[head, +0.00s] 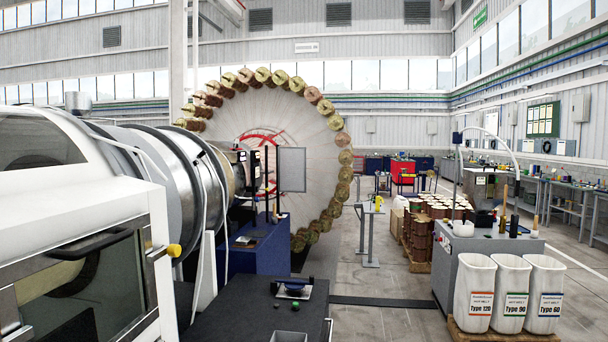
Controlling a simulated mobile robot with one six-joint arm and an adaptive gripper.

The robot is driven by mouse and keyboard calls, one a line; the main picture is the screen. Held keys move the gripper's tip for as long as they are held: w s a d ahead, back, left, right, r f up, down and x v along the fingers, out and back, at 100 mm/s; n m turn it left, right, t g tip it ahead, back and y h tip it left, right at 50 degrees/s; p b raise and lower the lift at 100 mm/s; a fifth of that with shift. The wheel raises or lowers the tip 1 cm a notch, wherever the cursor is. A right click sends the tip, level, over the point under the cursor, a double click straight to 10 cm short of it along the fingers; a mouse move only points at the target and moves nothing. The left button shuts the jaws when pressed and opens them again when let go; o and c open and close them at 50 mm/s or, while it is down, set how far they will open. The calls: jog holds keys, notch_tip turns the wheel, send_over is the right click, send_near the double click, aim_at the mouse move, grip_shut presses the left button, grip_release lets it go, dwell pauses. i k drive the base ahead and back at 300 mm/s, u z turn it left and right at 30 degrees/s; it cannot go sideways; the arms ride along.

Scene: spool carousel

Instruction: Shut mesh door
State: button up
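No clearly recognisable mesh door shows in the head view. A flat grey upright panel (292,170) stands in front of the big spool wheel, beside dark posts. It is too small to tell whether it is mesh, or a door that is open or shut. The large round carousel wheel (230,110) carries several copper and yellowish spools around its rim, and a red frame (262,142) shows near its hub. The lower left of the wheel is hidden by a white and silver machine. I cannot make out my gripper in this view.
The white machine (178,245) fills the left. A dark table (255,325) with small items is at the front. Grey posts (371,235) stand right of the wheel. A grey cabinet (480,262) and white bins (510,285) are at right. Grey floor (390,278) is open between.

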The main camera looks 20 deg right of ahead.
aim_at(280, 165)
jog(key=z, duration=1.15)
jog(key=i, duration=4.05)
